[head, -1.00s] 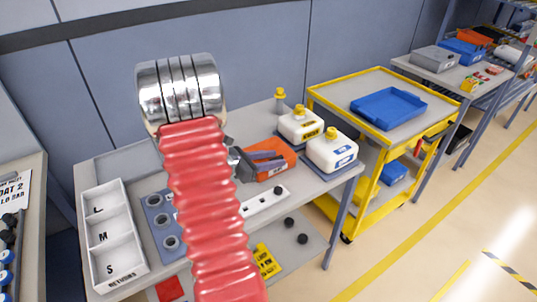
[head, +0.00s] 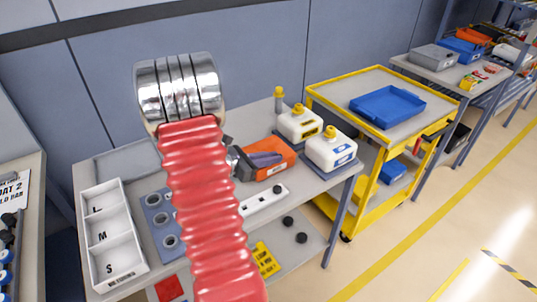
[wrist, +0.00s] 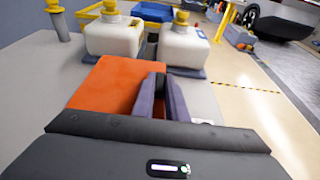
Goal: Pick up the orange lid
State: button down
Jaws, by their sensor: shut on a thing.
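The orange lid (head: 284,155) is a flat orange block on the grey bench, left of the two white jugs in the head view. In the wrist view the lid (wrist: 108,82) fills the area left of the fingers. My gripper (head: 265,159) has purple-grey fingers, which lie at the lid in the head view. In the wrist view my gripper (wrist: 166,95) is at the lid's right edge and is shut on it. The fingers hide part of the lid. I cannot tell whether the lid is off the bench.
Two white jugs with yellow caps (head: 300,124) (head: 331,149) stand close behind the lid. A yellow-capped bottle (head: 279,99) is at the back. A white tray (head: 111,238) is at left. A yellow cart (head: 330,93) with a blue tray (head: 388,106) stands right.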

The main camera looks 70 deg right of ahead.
jog(key=shift+r, duration=0.15)
notch_tip(320, 180, up, 10)
dwell(0.6)
dwell(0.5)
